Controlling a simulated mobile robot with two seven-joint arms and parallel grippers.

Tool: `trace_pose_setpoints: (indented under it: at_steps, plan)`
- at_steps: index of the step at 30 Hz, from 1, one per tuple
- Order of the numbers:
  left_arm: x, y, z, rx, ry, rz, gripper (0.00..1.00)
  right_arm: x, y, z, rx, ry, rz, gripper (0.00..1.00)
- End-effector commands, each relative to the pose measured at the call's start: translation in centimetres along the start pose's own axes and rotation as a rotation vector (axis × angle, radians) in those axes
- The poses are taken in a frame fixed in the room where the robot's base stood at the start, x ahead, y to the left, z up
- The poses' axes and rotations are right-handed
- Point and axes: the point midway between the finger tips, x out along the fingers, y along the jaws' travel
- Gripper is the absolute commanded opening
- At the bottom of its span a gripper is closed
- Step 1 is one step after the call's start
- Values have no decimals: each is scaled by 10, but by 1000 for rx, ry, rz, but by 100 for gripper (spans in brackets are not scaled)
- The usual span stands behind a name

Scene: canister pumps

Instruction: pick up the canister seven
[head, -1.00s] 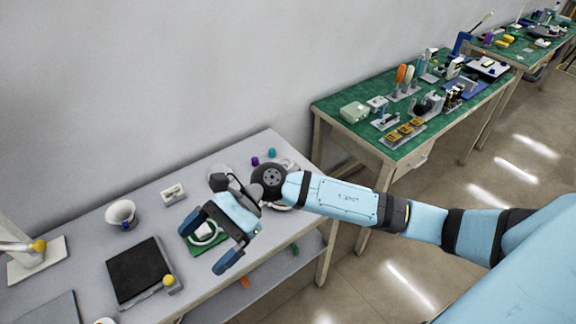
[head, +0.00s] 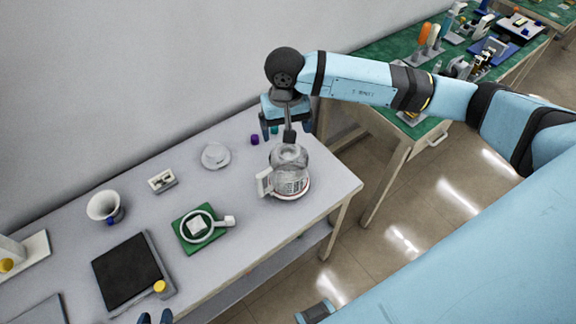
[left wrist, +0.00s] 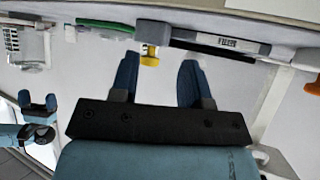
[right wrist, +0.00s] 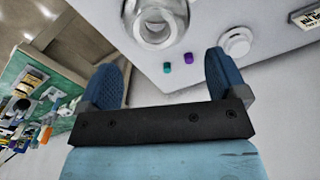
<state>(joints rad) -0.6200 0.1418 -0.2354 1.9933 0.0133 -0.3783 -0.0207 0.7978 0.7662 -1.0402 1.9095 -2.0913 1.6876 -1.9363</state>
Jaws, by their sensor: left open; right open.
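No number seven is readable, so I cannot tell for sure which thing is canister seven. A clear glass vessel (head: 289,182) with a white handle and a printed base band stands upright near the table's right end; its round top shows in the right wrist view (right wrist: 155,22). My right gripper (head: 287,127), on the arm from the right, is open, empty and pointing down just behind and above this vessel. My left gripper shows only its fingertips (head: 156,319) at the bottom edge; in the left wrist view it is open and empty (left wrist: 158,68).
The grey table (head: 240,235) also holds a green mat (head: 189,244) with a white ring, a black-topped device (head: 127,272) with a yellow knob (head: 160,287), a white cup (head: 103,206) and a white dish (head: 215,155). A purple cap (right wrist: 188,57) and teal cap (right wrist: 167,68) lie near my right gripper.

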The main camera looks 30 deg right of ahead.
Motion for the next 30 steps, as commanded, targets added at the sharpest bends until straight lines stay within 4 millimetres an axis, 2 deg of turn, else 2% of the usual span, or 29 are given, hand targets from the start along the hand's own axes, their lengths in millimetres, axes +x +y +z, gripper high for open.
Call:
trace_pose_setpoints:
  at_steps: [3,11,21,29,30]
  plan:
    - [-2,0,-3,0,-1,-1,43,20,0,1,2,-4,0,91]
    - [-3,-1,-10,1,5,-2,43,40,1,0,2,-2,-1,91]
    - [-12,0,-24,-1,9,-2,43,84,7,-1,2,-3,-1,91]
    - [-11,0,-24,-1,10,-2,43,88,7,-1,1,0,-2,91]
    - [-11,0,-24,-1,10,-2,43,88,7,-1,1,0,-2,84]
